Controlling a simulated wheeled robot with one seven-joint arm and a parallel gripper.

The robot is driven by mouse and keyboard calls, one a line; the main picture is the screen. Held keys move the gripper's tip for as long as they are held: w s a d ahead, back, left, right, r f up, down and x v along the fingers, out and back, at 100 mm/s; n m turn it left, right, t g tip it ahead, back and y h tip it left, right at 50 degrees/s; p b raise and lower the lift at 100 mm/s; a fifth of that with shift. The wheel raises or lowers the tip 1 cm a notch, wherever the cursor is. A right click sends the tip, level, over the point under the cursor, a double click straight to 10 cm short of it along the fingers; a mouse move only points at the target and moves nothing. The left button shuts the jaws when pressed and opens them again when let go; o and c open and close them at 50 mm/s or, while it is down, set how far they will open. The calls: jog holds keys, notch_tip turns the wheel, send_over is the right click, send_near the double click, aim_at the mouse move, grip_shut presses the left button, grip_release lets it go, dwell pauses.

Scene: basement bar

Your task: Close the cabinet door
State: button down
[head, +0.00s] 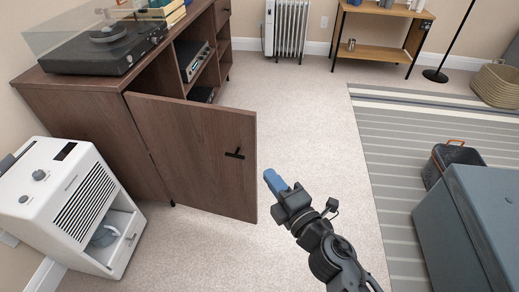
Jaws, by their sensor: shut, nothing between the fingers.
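A brown wooden cabinet (88,115) stands on the left. Its near door (195,150) is swung wide open and juts out to the right, with a black handle (235,153) near its free edge. Behind the door, open shelves hold electronic devices. My gripper (272,181) has blue fingertips and is shut and empty. It is just right of the door's free edge in the picture, and it looks apart from the door.
A record player (95,50) sits on the cabinet. A white appliance (70,205) stands in front at left. A grey chest (470,225) and a toolbox (450,157) are at right by a striped rug (400,150). The carpet (300,120) beyond my gripper is clear.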

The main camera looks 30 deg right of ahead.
send_near(250, 133)
jog(key=w+a, duration=0.3)
jog(key=shift+w+d+p, duration=0.4)
jog(key=shift+w+d, duration=1)
jog(key=shift+d, duration=0.05)
